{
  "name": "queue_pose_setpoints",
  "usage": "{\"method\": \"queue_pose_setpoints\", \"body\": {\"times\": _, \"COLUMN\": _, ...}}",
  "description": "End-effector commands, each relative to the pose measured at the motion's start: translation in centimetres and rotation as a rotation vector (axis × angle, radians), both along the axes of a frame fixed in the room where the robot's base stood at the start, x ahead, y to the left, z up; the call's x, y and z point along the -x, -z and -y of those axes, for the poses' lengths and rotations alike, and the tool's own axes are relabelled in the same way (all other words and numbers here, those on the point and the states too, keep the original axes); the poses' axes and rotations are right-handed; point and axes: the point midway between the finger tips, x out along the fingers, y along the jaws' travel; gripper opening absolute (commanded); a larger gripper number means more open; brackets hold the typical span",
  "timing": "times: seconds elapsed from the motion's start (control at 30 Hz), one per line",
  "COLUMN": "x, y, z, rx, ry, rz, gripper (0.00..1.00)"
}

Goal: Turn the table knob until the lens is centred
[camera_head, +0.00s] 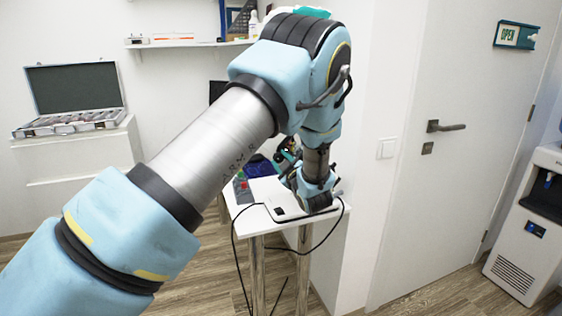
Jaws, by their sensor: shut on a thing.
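A small white table (285,212) stands by the wall right of the middle, on metal legs. My arm reaches across the view and bends down to it. My gripper (318,200) is low at the table's right side, shut on what seems to be the table knob; the fingers and knob are small and mostly hidden by my wrist. A dark device with green parts (285,152) stands at the back of the table, partly behind my wrist. I cannot make out the lens or whether it is centred.
A grey panel with coloured buttons (242,188) is at the table's left. Black cables (236,250) hang from the table. An open lens case (75,95) rests on a white cabinet (75,165) at left. A closed door (465,130) and water dispenser (527,225) are at right.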

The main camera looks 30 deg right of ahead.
Motion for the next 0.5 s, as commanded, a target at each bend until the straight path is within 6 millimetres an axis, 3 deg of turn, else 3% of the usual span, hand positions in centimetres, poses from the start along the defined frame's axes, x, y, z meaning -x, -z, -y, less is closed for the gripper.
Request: {"method": "queue_pose_setpoints", "body": {"times": 0.5, "x": 0.03, "y": 0.06, "z": -0.04, "rx": -0.178, "ry": 0.0, "rz": 0.02, "gripper": 0.0}}
